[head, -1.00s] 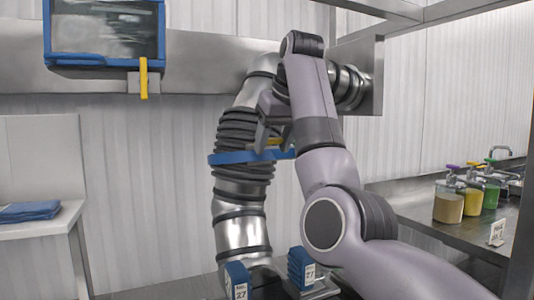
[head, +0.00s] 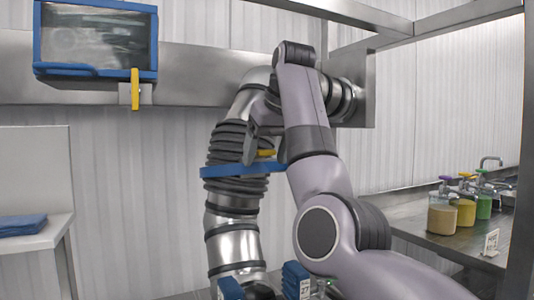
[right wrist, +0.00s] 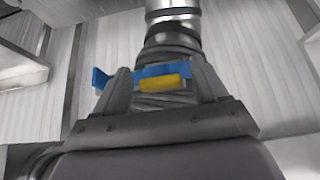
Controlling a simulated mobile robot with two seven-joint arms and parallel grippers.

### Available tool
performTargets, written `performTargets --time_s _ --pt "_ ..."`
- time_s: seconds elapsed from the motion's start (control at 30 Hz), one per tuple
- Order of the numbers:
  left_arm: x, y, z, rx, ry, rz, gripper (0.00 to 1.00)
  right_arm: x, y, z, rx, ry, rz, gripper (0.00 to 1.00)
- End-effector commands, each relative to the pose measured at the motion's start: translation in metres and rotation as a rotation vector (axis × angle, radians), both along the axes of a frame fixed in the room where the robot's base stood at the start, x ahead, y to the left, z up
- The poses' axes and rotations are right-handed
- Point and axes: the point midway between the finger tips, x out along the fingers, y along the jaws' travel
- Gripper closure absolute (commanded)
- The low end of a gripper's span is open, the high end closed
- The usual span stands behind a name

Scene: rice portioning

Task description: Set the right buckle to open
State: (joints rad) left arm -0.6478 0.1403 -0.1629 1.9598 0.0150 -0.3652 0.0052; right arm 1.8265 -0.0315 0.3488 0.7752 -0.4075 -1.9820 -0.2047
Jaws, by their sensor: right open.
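A blue band (head: 222,171) runs round the dark ribbed part of a metal pipe and carries a yellow buckle lever (head: 266,153). In the right wrist view the yellow lever (right wrist: 151,84) lies roughly level in front of the blue band (right wrist: 101,79). My right gripper (head: 266,160) is at the band, its fingers apart on either side of the lever. In the right wrist view the fingers of my right gripper (right wrist: 162,85) span the lever, with gaps at its ends. My right arm hides part of the band. My left gripper is not in view.
A blue-framed window box (head: 95,72) with a yellow latch (head: 135,88) is at the upper left. Folded blue cloth (head: 22,225) lies on a side table (head: 52,230). Jars (head: 442,218) stand on a counter at right.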

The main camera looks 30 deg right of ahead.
Motion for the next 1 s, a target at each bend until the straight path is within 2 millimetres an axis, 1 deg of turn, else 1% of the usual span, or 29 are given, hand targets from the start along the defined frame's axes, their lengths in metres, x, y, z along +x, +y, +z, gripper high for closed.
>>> performTargets --time_s 0.1,0.2,0.37,0.57,0.7,1.0 --pt "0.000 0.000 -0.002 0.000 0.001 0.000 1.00 -0.005 0.000 0.009 0.000 -0.002 0.000 0.28" --pt "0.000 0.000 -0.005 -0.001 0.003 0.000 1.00 -0.014 0.001 0.022 0.001 -0.005 0.001 0.28" --pt "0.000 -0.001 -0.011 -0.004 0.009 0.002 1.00 -0.023 0.001 0.034 0.002 -0.002 0.001 0.28" --pt "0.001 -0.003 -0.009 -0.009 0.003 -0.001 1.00 -0.033 0.002 0.053 0.001 -0.002 0.001 0.28" --pt "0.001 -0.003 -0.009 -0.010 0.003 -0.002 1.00 -0.037 0.002 0.058 0.001 0.000 -0.001 0.28" --pt "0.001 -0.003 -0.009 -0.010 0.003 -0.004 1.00 -0.038 0.002 0.059 0.001 0.000 -0.001 0.28"
